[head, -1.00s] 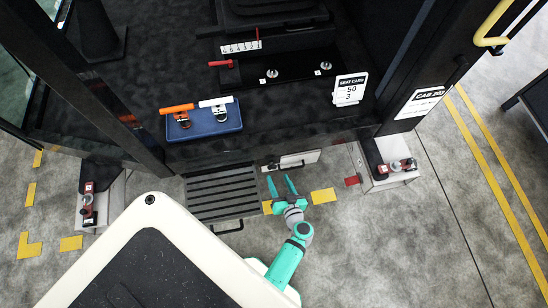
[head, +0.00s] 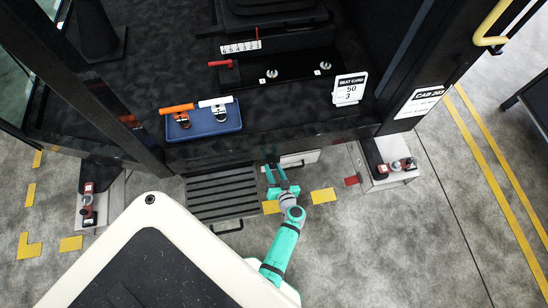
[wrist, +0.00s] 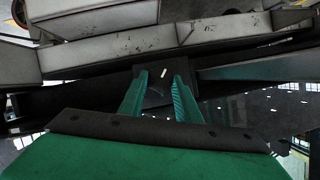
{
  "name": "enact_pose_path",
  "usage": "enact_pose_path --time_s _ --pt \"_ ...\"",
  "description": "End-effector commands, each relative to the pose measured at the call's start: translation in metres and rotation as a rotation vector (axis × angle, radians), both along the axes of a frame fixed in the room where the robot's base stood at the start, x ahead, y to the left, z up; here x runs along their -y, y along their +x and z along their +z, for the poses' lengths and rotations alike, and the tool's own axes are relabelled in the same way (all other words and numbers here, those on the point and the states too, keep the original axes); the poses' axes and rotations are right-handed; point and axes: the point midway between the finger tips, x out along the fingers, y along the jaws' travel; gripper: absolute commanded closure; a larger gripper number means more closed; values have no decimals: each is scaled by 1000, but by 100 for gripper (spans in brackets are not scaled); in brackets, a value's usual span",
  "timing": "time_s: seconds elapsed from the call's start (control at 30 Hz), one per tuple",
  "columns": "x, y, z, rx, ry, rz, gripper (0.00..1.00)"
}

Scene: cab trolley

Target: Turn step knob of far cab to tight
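My gripper (head: 276,172) is low in front of the cab sill, just right of the black slatted step (head: 222,192), with its fingers toward the cab's underside. In the wrist view my gripper (wrist: 160,82) has its two teal fingers apart. Between and beyond the fingertips is a dark block, perhaps the step knob (wrist: 156,96), with a short white mark near its top. I cannot tell whether the fingers touch it. In the head view no knob can be made out by the step; the sill and my gripper may hide it.
A white panel (head: 299,159) lies right of my fingers under the sill. A sign reading CAB 203 (head: 418,102) is on the right post. A blue tray (head: 204,122) with orange and white handled tools and a seat card (head: 349,90) are on the cab floor.

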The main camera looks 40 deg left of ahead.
Motion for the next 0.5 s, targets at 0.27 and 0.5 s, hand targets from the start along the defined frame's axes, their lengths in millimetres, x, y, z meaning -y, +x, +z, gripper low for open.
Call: enact_pose_path --time_s 0.27,0.5 --pt "0 1 0 -11 9 0 92" --pt "1 3 0 -85 73 -1 92"
